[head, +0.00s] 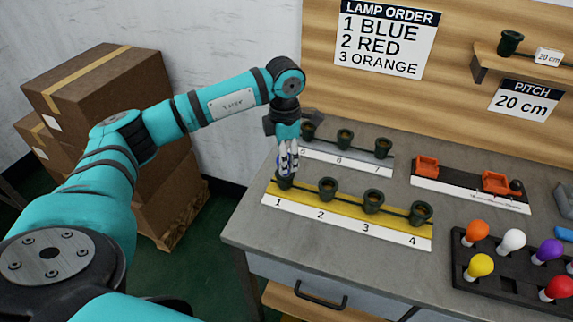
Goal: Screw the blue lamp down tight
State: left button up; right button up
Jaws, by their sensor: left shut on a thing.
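My left gripper (288,160) points down over socket 1 (284,182) at the left end of the yellow strip. It is shut on the blue lamp (283,163), of which only a little blue shows between the fingers. The lamp is upright at the mouth of socket 1; its base is hidden, so how deep it sits cannot be told. Socket 2 (327,189), socket 3 (373,201) and socket 4 (420,213) hold no lamp. My right gripper is out of view.
A black tray (476,290) at the right holds orange, white, purple, yellow and red lamps. A grey strip with sockets (345,138) lies behind the yellow one. Orange clamps (497,181) stand on a black rail. Boxes (105,85) are stacked left of the table.

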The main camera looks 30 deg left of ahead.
pick_arm(q)
jog(key=shift+m, duration=0.4)
jog(key=o, duration=0.6)
jog(key=shift+m, duration=0.6)
jog(key=shift+c, duration=0.2)
jog(key=o, duration=0.5)
jog(key=shift+r, duration=0.1)
notch_tip(320, 180, up, 12)
jog(key=shift+f, duration=0.1)
